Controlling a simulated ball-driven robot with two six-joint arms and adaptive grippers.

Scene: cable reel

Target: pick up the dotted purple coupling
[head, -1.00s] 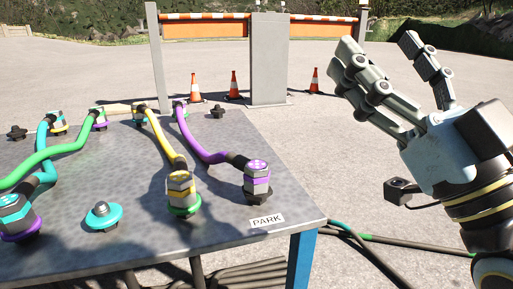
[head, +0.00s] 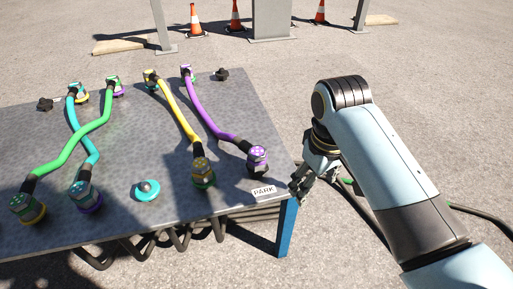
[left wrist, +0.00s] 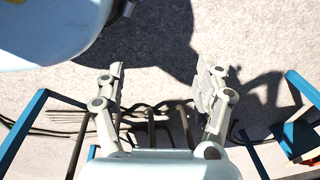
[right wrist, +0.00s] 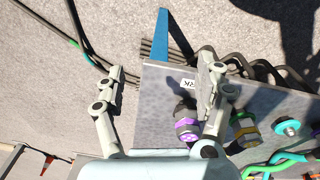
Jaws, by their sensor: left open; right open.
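The dotted purple coupling (head: 257,158) stands at the near right corner of the grey table, on the end of the purple cable (head: 205,112). In the right wrist view the coupling (right wrist: 187,128) is beside the right-hand finger, partly hidden by it. My right gripper (head: 303,184) is just off the table's right corner, to the right of the coupling and apart from it. Its open fingers (right wrist: 160,75) straddle the table's edge in the right wrist view, with nothing held. My left gripper (left wrist: 162,75) is open and empty, over the ground and dark cables.
A yellow-cable coupling (head: 203,172) stands left of the purple one, and a turquoise cap (head: 147,190) farther left. A PARK label (head: 263,192) lies near the corner. A blue table leg (head: 286,228) and loose hoses are below.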

